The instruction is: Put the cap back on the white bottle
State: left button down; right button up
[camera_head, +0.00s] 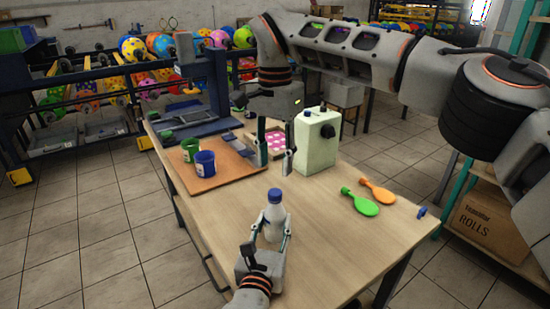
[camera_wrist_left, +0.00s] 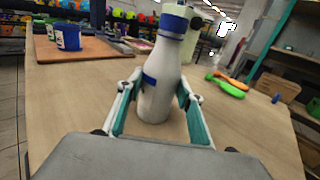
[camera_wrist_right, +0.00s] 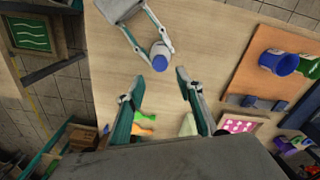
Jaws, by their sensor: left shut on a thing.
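The white bottle (camera_head: 272,227) stands upright on the table, with a blue cap (camera_head: 275,195) on its top. In the left wrist view, the bottle (camera_wrist_left: 160,85) is between my left fingers and the cap (camera_wrist_left: 175,21) sits over its neck. I cannot tell how tightly the cap is seated. My left gripper (camera_head: 273,234) is shut on the bottle's body. My right gripper (camera_head: 275,158) is open and empty, fingers pointing down, behind and above the bottle. In the right wrist view, the cap (camera_wrist_right: 161,63) shows beyond the open fingertips.
A brown board (camera_head: 208,175) with a green cup (camera_head: 190,150) and a blue cup (camera_head: 205,163) lies left. A pale green machine (camera_head: 316,145) stands behind. Green (camera_head: 360,203) and orange (camera_head: 378,191) paddle-shaped things and a small blue item (camera_head: 421,212) lie right. The front table is clear.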

aim_at(275, 192)
dwell(0.3)
jog(key=shift+f, duration=4)
jog(key=shift+c, duration=0.3)
